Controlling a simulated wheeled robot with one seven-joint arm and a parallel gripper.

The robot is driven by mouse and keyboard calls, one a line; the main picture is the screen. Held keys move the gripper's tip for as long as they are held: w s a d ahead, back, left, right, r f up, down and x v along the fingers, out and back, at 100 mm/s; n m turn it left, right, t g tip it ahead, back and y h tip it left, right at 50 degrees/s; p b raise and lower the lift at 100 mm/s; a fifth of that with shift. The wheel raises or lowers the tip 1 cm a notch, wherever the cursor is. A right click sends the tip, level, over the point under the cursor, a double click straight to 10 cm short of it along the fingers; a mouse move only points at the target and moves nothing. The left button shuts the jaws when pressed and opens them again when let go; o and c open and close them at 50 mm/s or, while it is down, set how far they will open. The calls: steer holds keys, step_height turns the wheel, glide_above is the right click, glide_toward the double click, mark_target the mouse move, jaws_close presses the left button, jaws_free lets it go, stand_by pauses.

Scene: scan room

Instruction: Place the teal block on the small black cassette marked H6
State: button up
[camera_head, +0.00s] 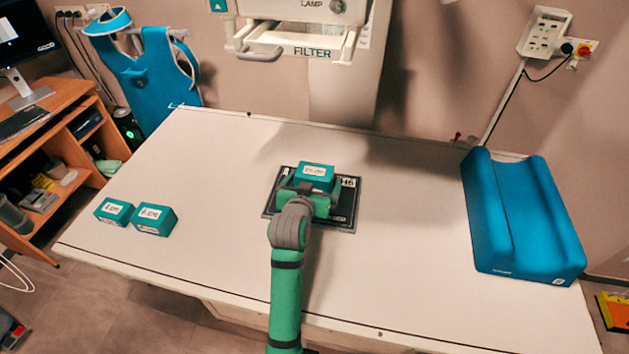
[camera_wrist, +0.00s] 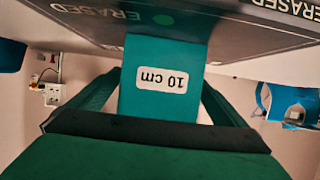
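A black cassette (camera_head: 342,222) lies flat on the white table, with a white H6 label at its upper right. In the wrist view its dark face (camera_wrist: 235,38) reads "ERASED" and has a green dot. A teal block (camera_head: 316,175) with a white label is over the cassette's middle. In the wrist view the block (camera_wrist: 160,105) reads "10 cm", upside down. My gripper (camera_wrist: 162,88) has a finger against each side of the block and is shut on it. The block's end is at or very close to the cassette; I cannot tell whether they touch. My gripper and arm hide part of the cassette.
Two other labelled teal blocks, one (camera_head: 114,211) beside the other (camera_head: 153,219), stand at the table's left. A blue grooved cushion (camera_head: 520,215) lies at the right. A white FILTER unit (camera_head: 300,42) overhangs the back.

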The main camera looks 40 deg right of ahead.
steer(key=shift+r, duration=0.1)
steer(key=shift+s+a+r, duration=0.15)
steer(key=v, duration=1.1)
steer(key=shift+s+a+r, duration=0.2)
